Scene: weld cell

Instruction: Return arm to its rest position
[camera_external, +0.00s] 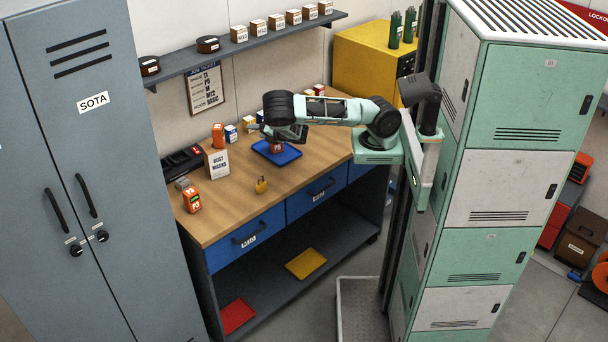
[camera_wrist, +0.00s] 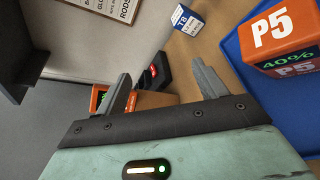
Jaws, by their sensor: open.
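My arm reaches leftward over the wooden workbench (camera_external: 300,180) in the external view. My gripper (camera_external: 272,137) is above the bench near the blue tray (camera_external: 285,158). In the wrist view my gripper (camera_wrist: 166,84) has its two fingers spread apart with nothing held between them. An orange box marked P5 (camera_wrist: 283,35) sits on the blue tray at the right of the wrist view, beside the fingers and apart from them. In the external view the gripper partly hides this box.
A dust masks box (camera_external: 217,163), an orange box (camera_external: 193,200) and a padlock (camera_external: 261,185) stand on the bench. A shelf (camera_external: 260,40) with small boxes runs above. A yellow cabinet (camera_external: 365,58) stands behind my arm; tall lockers (camera_external: 520,130) are at right.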

